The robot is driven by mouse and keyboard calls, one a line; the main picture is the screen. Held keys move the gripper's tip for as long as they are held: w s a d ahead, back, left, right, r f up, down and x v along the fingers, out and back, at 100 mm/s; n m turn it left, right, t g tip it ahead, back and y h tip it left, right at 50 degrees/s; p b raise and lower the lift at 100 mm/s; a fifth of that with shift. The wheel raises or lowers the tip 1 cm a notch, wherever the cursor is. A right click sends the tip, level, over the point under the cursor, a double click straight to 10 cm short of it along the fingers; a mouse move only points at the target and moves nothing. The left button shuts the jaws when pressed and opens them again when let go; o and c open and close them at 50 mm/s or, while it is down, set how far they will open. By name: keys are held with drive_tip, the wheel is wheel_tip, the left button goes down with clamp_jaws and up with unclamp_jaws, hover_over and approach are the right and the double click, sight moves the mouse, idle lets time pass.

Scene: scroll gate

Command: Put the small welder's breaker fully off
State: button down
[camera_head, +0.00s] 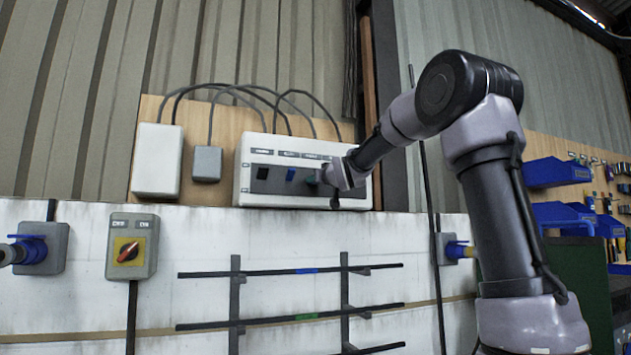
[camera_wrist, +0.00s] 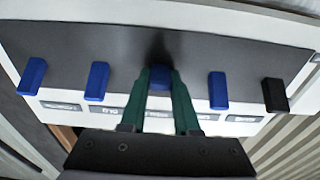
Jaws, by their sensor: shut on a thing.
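The breaker panel is a pale box (camera_head: 245,190) on a wooden board, with a dark strip and a row of levers. The wrist view shows the strip (camera_wrist: 215,58) with labels on its lower side, too blurred to read. My gripper (camera_wrist: 160,82) is shut on the middle blue lever (camera_wrist: 160,76), one green finger on each side. In the head view, my gripper (camera_head: 325,180) is at the panel's right half and hides that lever. I cannot tell which lever belongs to the small welder.
In the wrist view, blue levers stand at left (camera_wrist: 97,81), far left (camera_wrist: 32,76) and right (camera_wrist: 217,90), with a black lever (camera_wrist: 275,95) at far right. Cables (camera_head: 240,90) arch above the box. A red-handled switch (camera_head: 130,250) and bar racks (camera_head: 290,270) are lower.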

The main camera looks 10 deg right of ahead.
drive_tip(key=shift+f+t, duration=0.65)
drive_tip(key=shift+t, duration=0.65)
drive_tip(key=shift+w+f+t+y, duration=0.15)
drive_tip(key=shift+f+t+y, duration=0.2)
drive_tip(key=shift+t, duration=0.65)
drive_tip(key=c, duration=0.6)
unclamp_jaws()
drive_tip(key=shift+r, duration=0.1)
drive_tip(key=shift+c, duration=0.2)
drive_tip(key=v, duration=1.1)
drive_tip(key=shift+w, duration=0.1)
